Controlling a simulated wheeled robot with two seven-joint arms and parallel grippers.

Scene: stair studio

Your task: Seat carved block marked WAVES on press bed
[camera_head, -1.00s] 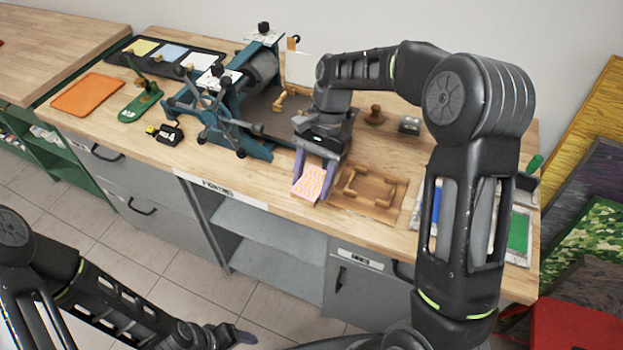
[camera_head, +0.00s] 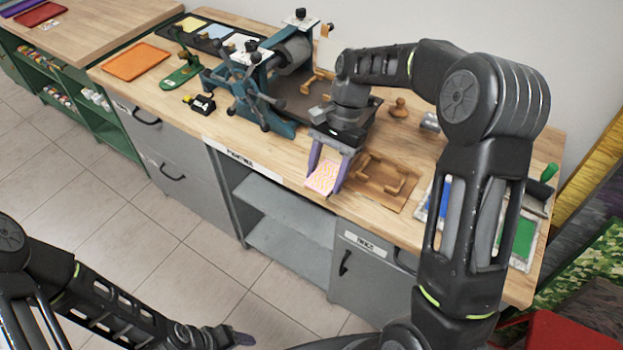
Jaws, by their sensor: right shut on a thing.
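My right gripper (camera_head: 328,172) is shut on a carved block (camera_head: 322,178) with a pink and yellow wavy face. It holds the block above the bench's front edge, to the left of the wooden tray. The press (camera_head: 249,97), teal with a roller and spoked handle, stands behind and to the left. Its dark bed (camera_head: 297,102) extends right behind my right gripper, partly hidden by the arm. My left gripper (camera_head: 238,339) is low at the bottom, away from the bench; its jaws are too small to judge.
A wooden tray with raised guides (camera_head: 385,182) lies right of the block. A wooden knob (camera_head: 398,109) and blue and green ink slabs (camera_head: 518,240) are farther right. An orange tray (camera_head: 136,61), a green tool (camera_head: 181,76) and a small black-yellow item (camera_head: 200,104) lie left.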

